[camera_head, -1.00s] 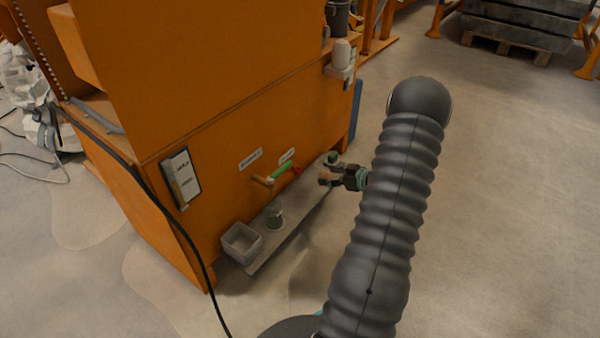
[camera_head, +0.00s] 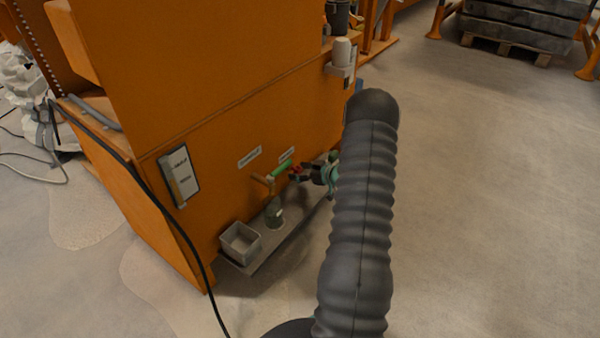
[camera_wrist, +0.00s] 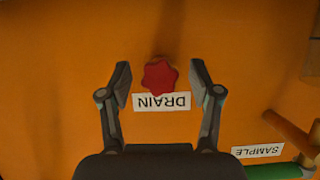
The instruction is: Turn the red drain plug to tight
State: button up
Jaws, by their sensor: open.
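The red drain plug (camera_wrist: 160,76) is a lobed knob on the orange wall, just above the upside-down DRAIN label (camera_wrist: 162,102) in the wrist view. My gripper (camera_wrist: 160,80) is open, with one finger on each side of the plug and a gap to each. In the head view the plug (camera_head: 295,170) shows small and red, and my gripper (camera_head: 305,170) is close to it, partly covered by my arm. I cannot tell how far the plug is turned.
A green-handled sample tap (camera_head: 279,170) sits left of the plug, with a SAMPLE label (camera_wrist: 258,150). Below, a shelf (camera_head: 262,256) bears a grey square bin (camera_head: 240,243) and a small jar (camera_head: 274,215). A black cable (camera_head: 165,215) hangs at the left.

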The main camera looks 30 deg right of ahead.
jog(key=c, duration=1.1)
